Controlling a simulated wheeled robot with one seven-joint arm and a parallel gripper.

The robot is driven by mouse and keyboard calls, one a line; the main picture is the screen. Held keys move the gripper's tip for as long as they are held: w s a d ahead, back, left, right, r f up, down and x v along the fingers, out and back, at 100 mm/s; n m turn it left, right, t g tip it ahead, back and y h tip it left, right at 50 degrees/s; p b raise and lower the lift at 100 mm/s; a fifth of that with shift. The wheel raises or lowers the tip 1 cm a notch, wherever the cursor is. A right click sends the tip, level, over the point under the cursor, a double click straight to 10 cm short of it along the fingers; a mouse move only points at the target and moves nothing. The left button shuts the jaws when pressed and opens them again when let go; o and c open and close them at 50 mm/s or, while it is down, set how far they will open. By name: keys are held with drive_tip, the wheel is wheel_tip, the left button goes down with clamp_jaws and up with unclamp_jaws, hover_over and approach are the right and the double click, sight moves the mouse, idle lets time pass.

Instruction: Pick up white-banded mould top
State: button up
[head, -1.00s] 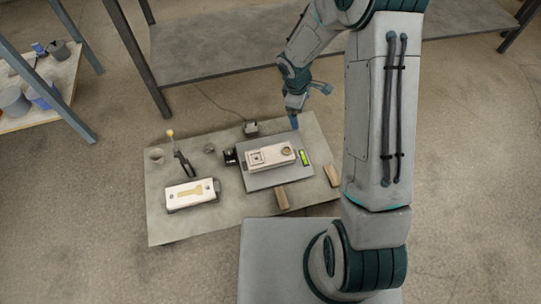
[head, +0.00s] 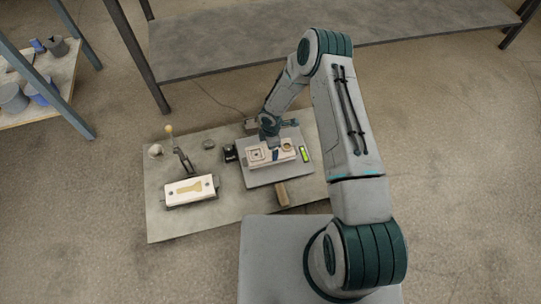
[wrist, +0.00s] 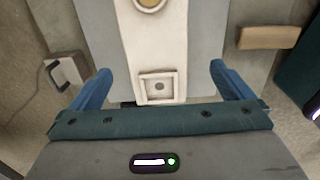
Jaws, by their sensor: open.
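A pale mould top (head: 257,155) lies on a grey plate (head: 262,177) in the head view; it has a square recess and a round hole. I cannot make out a white band on it. It also shows in the wrist view (wrist: 157,50), with the square recess near my gripper and the round hole at the top edge. My gripper (wrist: 160,84) is open and empty, with one blue finger on each side of the mould's near end, apart from it. In the head view my gripper (head: 275,152) is over the mould and hides part of it.
A pale mould half (head: 190,190) with a yellowish key-shaped figure lies left on the board (head: 225,212). A dark ladle-like tool (head: 182,160) is behind it. A green level (head: 306,154) and black device (head: 230,153) flank the mould. A wooden block (head: 282,193) lies in front.

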sight(270, 152)
drive_tip(key=f+b, duration=0.1)
drive_tip(key=f, duration=0.1)
drive_tip(key=f+b, duration=0.1)
drive_tip(key=f, duration=0.2)
drive_tip(key=w+f+b, duration=0.1)
drive_tip(key=f, duration=0.2)
drive_tip(key=shift+a+f, duration=0.1)
drive_tip(key=shift+f, duration=0.1)
drive_tip(key=shift+w+r, duration=0.1)
drive_tip(key=shift+r, duration=0.05)
drive_tip(key=c, duration=1.7)
drive_tip(key=shift+r, duration=0.15)
drive_tip(key=shift+r+p, duration=0.75)
drive_tip(key=shift+r, duration=0.7)
drive_tip(key=d+r+p, duration=0.1)
drive_tip(key=d+r, duration=0.1)
drive_tip(key=d, duration=0.2)
drive_tip(key=d+r+p, duration=0.2)
drive_tip(key=d+r, duration=0.1)
drive_tip(key=d+r+p, duration=0.1)
drive_tip(key=d+r, duration=0.1)
drive_tip(key=d, duration=0.2)
drive_tip(key=shift+s+d+r, duration=0.2)
drive_tip(key=shift+d+r, duration=0.15)
drive_tip(key=shift+r, duration=0.05)
